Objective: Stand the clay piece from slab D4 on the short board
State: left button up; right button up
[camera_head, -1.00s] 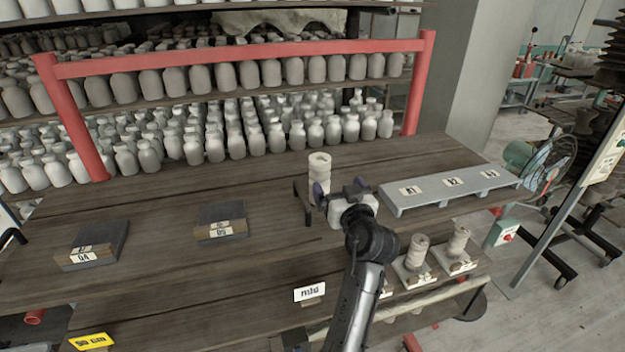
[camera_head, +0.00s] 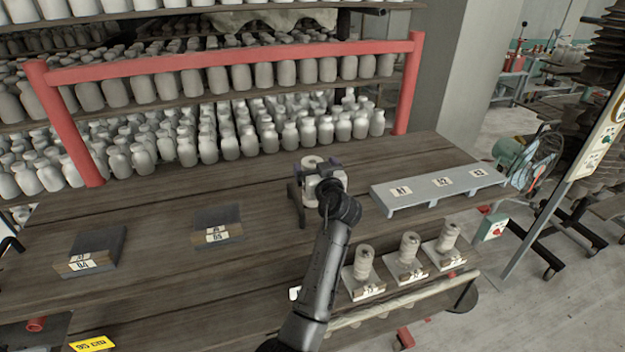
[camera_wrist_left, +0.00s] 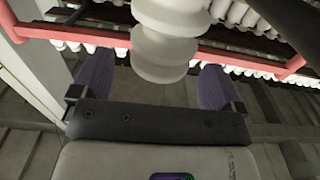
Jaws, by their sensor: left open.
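A pale ribbed clay piece (camera_head: 312,161) stands upright towards the back middle of the table, partly hidden by my left gripper (camera_head: 318,170). In the left wrist view the piece (camera_wrist_left: 165,45) shows between the two purple fingers, with a gap on each side. The left gripper is open, and I see no contact. Slab D4 (camera_head: 108,240) is a dark slab with a labelled front edge at the left of the table, with nothing standing on it. I cannot tell which board is the short one. My right gripper is not in view.
Slab D5 (camera_head: 217,215) lies left of middle, bare. A dark low stand (camera_head: 293,205) is beside the gripper. A grey raised board (camera_head: 420,197) labelled A1 to A3 is bare at the right. Three ribbed pieces (camera_head: 365,262) stand on small bases at front right. A red rail (camera_head: 230,58) crosses behind.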

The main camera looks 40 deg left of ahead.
pick_arm(q)
jog(key=shift+x, duration=1.5)
jog(key=shift+c, duration=0.3)
jog(key=shift+r, duration=0.1)
grip_shut()
